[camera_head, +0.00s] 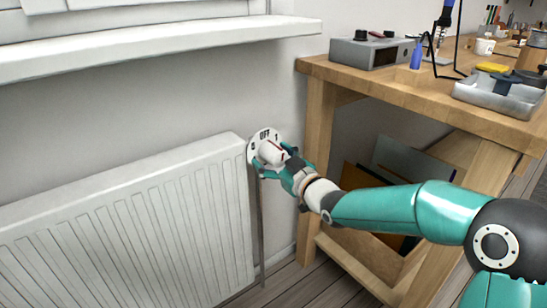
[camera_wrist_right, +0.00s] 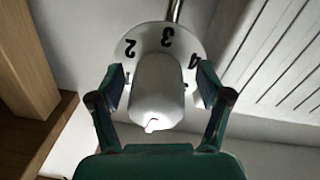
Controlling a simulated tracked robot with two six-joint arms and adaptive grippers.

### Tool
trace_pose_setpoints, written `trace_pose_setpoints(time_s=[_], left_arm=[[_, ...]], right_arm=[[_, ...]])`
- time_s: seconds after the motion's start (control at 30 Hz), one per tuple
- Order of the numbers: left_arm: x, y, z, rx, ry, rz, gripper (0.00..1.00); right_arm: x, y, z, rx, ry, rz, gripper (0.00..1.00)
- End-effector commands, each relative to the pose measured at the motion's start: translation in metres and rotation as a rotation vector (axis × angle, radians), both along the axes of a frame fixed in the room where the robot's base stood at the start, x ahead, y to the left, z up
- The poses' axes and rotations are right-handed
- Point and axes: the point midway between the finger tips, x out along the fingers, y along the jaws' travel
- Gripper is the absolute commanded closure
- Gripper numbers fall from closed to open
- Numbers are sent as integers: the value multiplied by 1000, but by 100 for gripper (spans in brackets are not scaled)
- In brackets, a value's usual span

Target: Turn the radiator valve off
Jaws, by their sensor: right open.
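The radiator valve is a white knob (camera_head: 272,152) in front of a round white dial plate (camera_head: 262,137) marked OFF and numbers, at the right end of the white radiator (camera_head: 130,230). In the right wrist view the knob (camera_wrist_right: 157,95) stands before the dial (camera_wrist_right: 165,42), where 2, 3 and 4 show. My right gripper (camera_head: 268,168) is at the valve. Its two fingers (camera_wrist_right: 158,88) are open, one on either side of the knob, with a gap visible to it. My left gripper is not in view.
A wooden workbench (camera_head: 400,90) stands right of the valve, bearing a grey device (camera_head: 370,52) and a metal tray (camera_head: 498,95). Boards lean on its lower shelf. A white sill (camera_head: 150,45) juts out above the radiator. A thin pipe (camera_head: 261,230) runs below the valve.

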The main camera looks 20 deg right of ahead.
Motion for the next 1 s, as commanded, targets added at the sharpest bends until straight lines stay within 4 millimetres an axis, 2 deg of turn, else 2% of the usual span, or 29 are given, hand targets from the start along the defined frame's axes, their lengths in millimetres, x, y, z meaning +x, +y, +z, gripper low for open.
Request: trace_pose_setpoints(time_s=[0.23,0.37,0.8,1.0], left_arm=[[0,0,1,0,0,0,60],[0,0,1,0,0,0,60],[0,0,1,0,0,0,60],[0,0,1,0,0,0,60]], right_arm=[[-3,-2,3,2,-5,-2,23],[-14,-6,3,1,-5,-3,23],[-93,-31,1,0,-2,-3,23],[-111,-35,0,1,-2,0,23]])
